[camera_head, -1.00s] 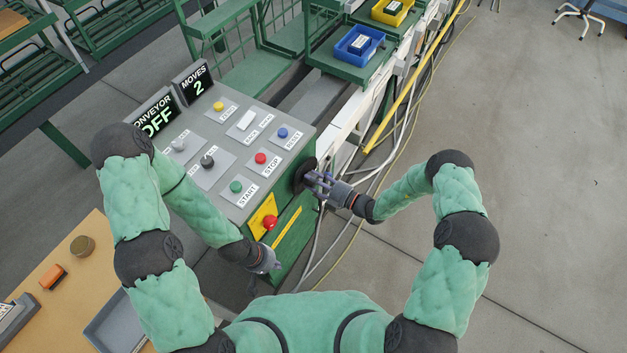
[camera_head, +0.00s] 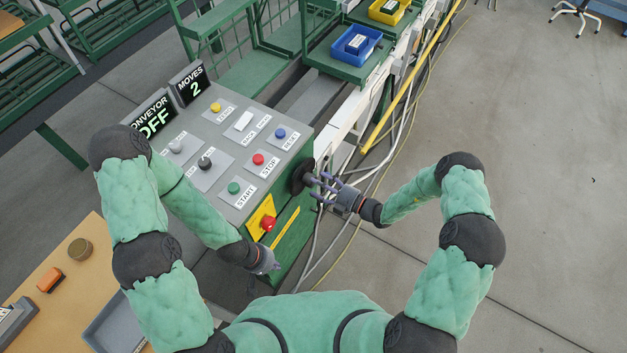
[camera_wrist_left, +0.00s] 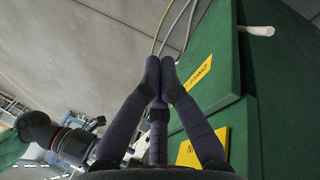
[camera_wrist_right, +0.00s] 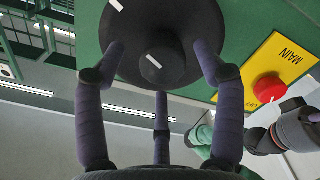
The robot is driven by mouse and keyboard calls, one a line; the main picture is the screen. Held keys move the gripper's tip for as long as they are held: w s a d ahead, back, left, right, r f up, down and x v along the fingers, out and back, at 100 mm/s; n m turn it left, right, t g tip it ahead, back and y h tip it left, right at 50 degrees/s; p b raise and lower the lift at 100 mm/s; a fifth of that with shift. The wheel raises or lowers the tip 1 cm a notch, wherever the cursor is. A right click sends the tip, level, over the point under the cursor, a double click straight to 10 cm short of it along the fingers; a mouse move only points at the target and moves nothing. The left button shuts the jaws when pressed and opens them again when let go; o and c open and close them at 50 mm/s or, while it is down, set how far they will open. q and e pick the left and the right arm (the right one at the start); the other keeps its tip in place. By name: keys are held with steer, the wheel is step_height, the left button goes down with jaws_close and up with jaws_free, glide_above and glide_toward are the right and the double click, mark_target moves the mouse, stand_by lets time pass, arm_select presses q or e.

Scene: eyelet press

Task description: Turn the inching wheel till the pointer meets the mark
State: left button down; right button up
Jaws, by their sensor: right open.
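The inching wheel (camera_head: 301,177) is a dark disc on the right side of the console. In the right wrist view the wheel (camera_wrist_right: 180,75) has a raised hub with a short white line (camera_wrist_right: 153,61). A second white mark (camera_wrist_right: 117,5) shows at the upper left, by the wheel's edge; which one is the pointer I cannot tell. My right gripper (camera_head: 322,187) is open, facing the wheel, its fingers spread on either side of the hub (camera_wrist_right: 160,48); contact is unclear.
The console (camera_head: 215,125) carries several buttons and switches, with displays reading CONVEYOR OFF and MOVES 2. A red main button (camera_head: 268,223) sits on a yellow plate near my left gripper. Cables (camera_head: 345,215) run along the floor beside the wheel. Open floor lies at right.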

steer(key=v, duration=0.9)
stand_by(0.8)
